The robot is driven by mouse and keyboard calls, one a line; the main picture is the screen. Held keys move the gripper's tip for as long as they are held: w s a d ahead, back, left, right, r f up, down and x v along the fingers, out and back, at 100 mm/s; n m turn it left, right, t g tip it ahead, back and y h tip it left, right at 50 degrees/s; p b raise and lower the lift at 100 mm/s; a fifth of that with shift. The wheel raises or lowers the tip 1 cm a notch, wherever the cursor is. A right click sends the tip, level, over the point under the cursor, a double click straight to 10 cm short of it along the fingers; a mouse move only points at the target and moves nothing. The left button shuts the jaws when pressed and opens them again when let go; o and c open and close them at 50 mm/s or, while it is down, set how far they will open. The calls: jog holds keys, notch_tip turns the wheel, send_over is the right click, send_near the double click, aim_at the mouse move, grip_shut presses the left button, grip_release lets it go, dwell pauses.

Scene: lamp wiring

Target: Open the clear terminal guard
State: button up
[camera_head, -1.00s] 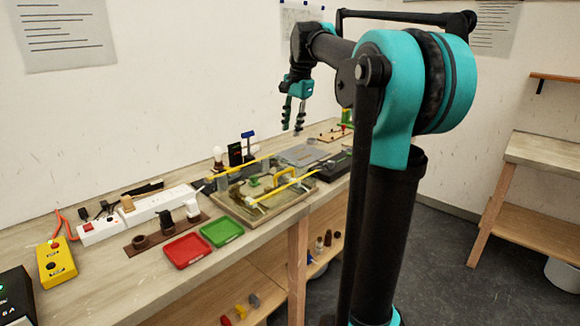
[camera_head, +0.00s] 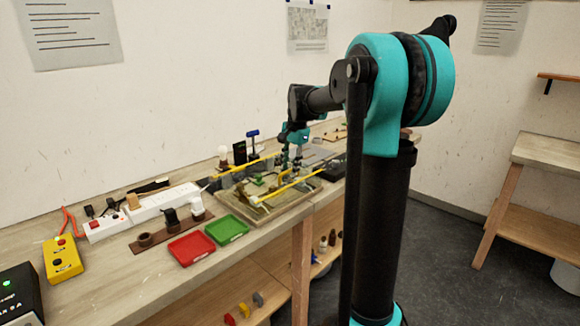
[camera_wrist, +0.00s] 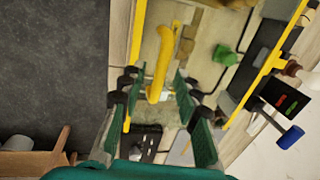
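The terminal guard lies flat over the wiring board (camera_head: 240,210), with yellow bars (camera_head: 288,189) along its sides; its clear panel is hard to make out. Its arched yellow handle (camera_wrist: 160,62) stands up from it in the wrist view. My gripper (camera_wrist: 153,88) is open, with a green-padded finger on each side of the handle and gaps between. I cannot tell whether the fingertips are low enough to enclose it fully.
Red (camera_head: 191,248) and green (camera_head: 227,229) trays lie in front of the board. A blue-topped tool (camera_head: 253,142) and a bulb (camera_head: 223,157) stand behind it. A white power strip (camera_head: 162,203) and a yellow control box (camera_head: 63,259) are to the left.

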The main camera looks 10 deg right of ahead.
grip_shut()
dwell(0.6)
